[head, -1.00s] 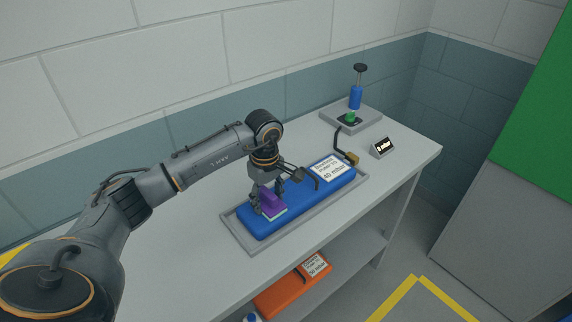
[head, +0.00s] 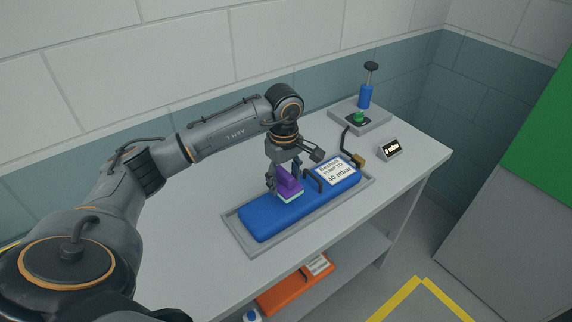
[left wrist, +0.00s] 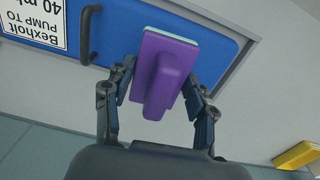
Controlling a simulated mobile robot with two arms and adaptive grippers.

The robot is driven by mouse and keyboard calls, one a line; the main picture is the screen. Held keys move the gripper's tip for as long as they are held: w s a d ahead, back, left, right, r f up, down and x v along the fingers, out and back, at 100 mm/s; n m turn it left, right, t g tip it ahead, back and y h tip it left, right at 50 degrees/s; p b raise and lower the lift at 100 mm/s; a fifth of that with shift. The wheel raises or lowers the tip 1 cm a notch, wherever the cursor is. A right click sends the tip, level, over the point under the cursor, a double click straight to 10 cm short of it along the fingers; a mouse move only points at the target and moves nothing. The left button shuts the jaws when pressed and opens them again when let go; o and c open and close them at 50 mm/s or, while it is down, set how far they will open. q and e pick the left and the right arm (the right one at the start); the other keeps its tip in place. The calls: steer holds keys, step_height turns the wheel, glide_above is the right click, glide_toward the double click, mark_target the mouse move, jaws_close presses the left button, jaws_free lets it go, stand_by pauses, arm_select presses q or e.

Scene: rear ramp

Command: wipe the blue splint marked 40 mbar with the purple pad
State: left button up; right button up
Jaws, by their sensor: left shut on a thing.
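The blue splint (head: 262,219) lies in a shallow grey tray (head: 250,249) on the table. Its white label (head: 338,171) reads 40 mbar, and a dark handle stands beside the label. My left gripper (head: 284,190) is shut on the purple pad (head: 290,184) over the middle of the splint. The pad's pale underside faces the splint and appears to touch it. In the left wrist view the purple pad (left wrist: 170,70) sits between the two fingers, over the blue splint (left wrist: 125,25), with the handle to its left. My right gripper is not in view.
A grey stand (head: 360,118) with a blue pump (head: 366,95) is at the table's far end. A small black display (head: 390,149) stands near it. An orange splint (head: 290,290) lies on the shelf below. The table's left part is clear.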

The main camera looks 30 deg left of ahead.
mark_target(286, 171)
arm_select(q)
steer(key=shift+w+r+p, duration=0.25)
steer(key=shift+r+p, duration=0.35)
steer(key=shift+r, duration=0.65)
steer(key=shift+s+r, duration=0.15)
steer(key=shift+r, duration=0.2)
